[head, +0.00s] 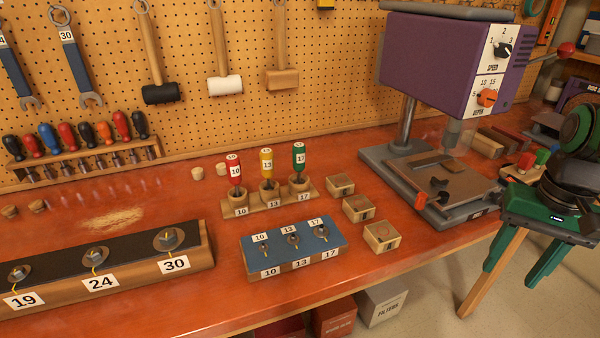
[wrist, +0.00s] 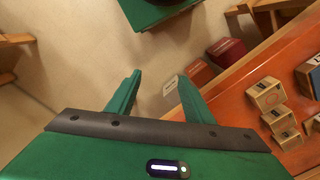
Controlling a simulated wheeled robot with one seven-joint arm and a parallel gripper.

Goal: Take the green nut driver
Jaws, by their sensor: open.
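The green nut driver (head: 299,155), marked 17, stands upright at the right end of a small wooden stand (head: 268,207) on the bench. To its left in the same stand are a yellow nut driver (head: 267,162) marked 13 and a red one (head: 235,169) marked 10. My gripper (head: 509,277) is open and empty at the right, off the bench's front edge and well apart from the green driver. In the wrist view, my gripper (wrist: 160,76) has its fingers spread over the floor. No nut driver shows there.
A blue-topped block (head: 292,245) with bolts stands in front of the stand. Several small wooden boxes (head: 382,236) sit to its right, also seen in the wrist view (wrist: 265,92). A purple drill press (head: 440,60) stands between the stand and my arm. Boxes lie below the bench.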

